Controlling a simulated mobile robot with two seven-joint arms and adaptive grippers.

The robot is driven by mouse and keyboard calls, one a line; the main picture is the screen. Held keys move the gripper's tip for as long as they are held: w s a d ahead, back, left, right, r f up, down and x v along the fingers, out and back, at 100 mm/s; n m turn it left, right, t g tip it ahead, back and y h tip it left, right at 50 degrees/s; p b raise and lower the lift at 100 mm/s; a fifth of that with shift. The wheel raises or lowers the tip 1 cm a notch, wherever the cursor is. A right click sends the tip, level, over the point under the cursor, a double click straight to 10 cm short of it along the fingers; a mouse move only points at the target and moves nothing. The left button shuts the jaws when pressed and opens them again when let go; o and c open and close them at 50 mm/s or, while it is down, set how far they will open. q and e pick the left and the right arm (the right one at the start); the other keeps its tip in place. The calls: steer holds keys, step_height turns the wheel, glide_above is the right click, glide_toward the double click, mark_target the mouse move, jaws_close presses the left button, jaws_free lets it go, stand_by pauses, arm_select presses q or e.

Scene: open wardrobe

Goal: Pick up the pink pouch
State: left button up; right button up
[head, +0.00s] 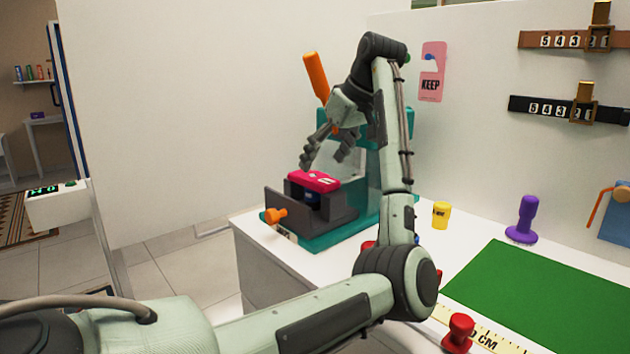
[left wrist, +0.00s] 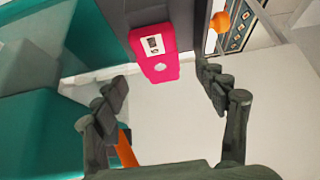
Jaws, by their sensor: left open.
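The pink pouch (head: 315,180) lies flat on top of a dark grey vise-like block (head: 345,206) of the teal machine. It also shows in the left wrist view (left wrist: 152,50), with a white label and a pale round spot. My left gripper (head: 323,158) is open and empty just above the pouch, fingers pointing down. In the left wrist view my left gripper (left wrist: 160,82) has a finger on each side, with the pouch ahead between and beyond the tips. No contact shows. My right gripper is not in view.
The teal machine (head: 376,150) has an orange handle (head: 316,76) and orange knob (head: 275,215). On the white table stand a yellow cup (head: 441,214), a purple stamp-like object (head: 523,220) and a red knob (head: 459,332). A green mat (head: 550,300) lies flat at right.

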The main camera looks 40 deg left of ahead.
mark_target(314, 177)
arm_select(q)
steer(key=x, duration=0.3)
steer(key=shift+a+f, duration=0.25)
steer(key=shift+f, duration=0.1)
steer(key=shift+w+a+f, duration=0.1)
steer(key=shift+a+f, duration=0.15)
steer(key=shift+f, duration=0.2)
steer(key=c, duration=1.2)
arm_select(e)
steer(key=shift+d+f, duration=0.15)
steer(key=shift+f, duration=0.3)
arm_select(q)
steer(key=shift+r, duration=0.15)
